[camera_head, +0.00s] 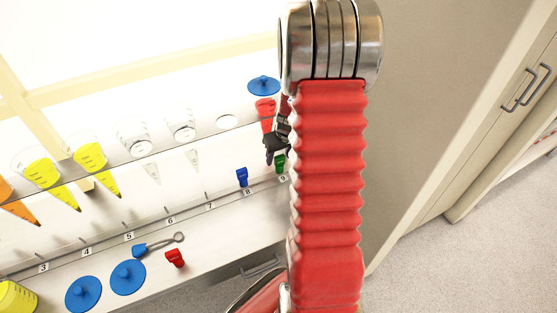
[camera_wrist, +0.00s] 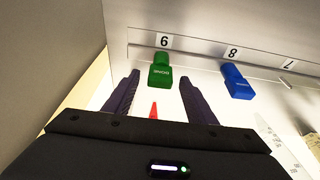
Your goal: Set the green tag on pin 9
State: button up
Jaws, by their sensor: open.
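The green tag (camera_wrist: 160,72) hangs at the rail right by the number 9 label (camera_wrist: 164,41), as the blue tag does at 8; the pin itself is hidden behind it. In the head view the green tag (camera_head: 282,163) shows at the right end of the rail, partly beside my arm. My gripper (camera_wrist: 158,84) is open, its fingers apart on either side just short of the tag, with no visible contact. In the head view my gripper (camera_head: 273,148) is dark and partly hidden by my red arm.
A blue tag (camera_wrist: 237,82) hangs at 8. A red cone (camera_head: 266,108) with a blue lid (camera_head: 263,85) stands above my gripper. A red tag (camera_head: 175,258), a spoon-like blue tool (camera_head: 155,246) and blue lids (camera_head: 128,277) lie on the front ledge. Pins 5 to 7 look bare.

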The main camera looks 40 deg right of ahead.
jog(key=v, duration=0.9)
jog(key=shift+s+r, duration=0.1)
jog(key=shift+r, duration=0.05)
dwell(0.4)
jog(key=s+a+r+n, duration=0.1)
jog(key=s+a+r, duration=0.3)
jog(key=a, duration=0.6)
jog(key=s+a+r+n+t, duration=0.1)
jog(key=s+a+r, duration=0.4)
jog(key=a+r, duration=0.3)
jog(key=s+a+r+n+t+y, duration=0.1)
jog(key=s+a+r, duration=0.3)
jog(key=a, duration=0.8)
jog(key=shift+s+a+r, duration=0.2)
jog(key=shift+a+r, duration=0.2)
jog(key=shift+r, duration=0.5)
dwell(0.3)
